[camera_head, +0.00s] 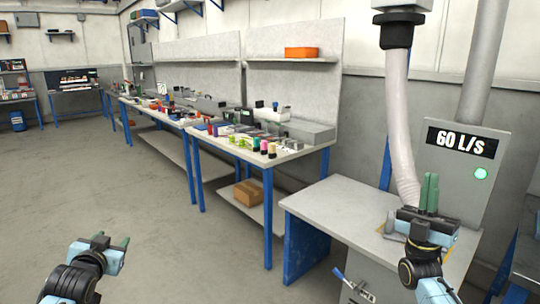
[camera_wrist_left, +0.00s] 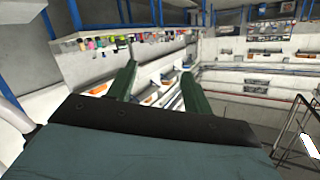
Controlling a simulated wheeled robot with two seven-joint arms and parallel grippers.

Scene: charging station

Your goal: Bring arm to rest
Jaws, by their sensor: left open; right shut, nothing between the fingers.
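My left gripper (camera_head: 112,241) is at the lower left of the head view, over bare floor and away from the benches. In the left wrist view its two green fingers (camera_wrist_left: 160,84) stand apart with nothing between them. My right gripper (camera_head: 430,192) is at the right of the head view, in front of the grey station. Its green fingers point up and are together, with nothing held. It is beside the pale hose (camera_head: 398,120); I cannot tell whether they touch.
A grey-topped table (camera_head: 330,205) with blue legs stands below and left of my right gripper. A panel reading 60 L/s (camera_head: 466,143) with a green light is behind it. Long workbenches (camera_head: 285,155) with many small items line the wall. The floor (camera_head: 150,200) at left is clear.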

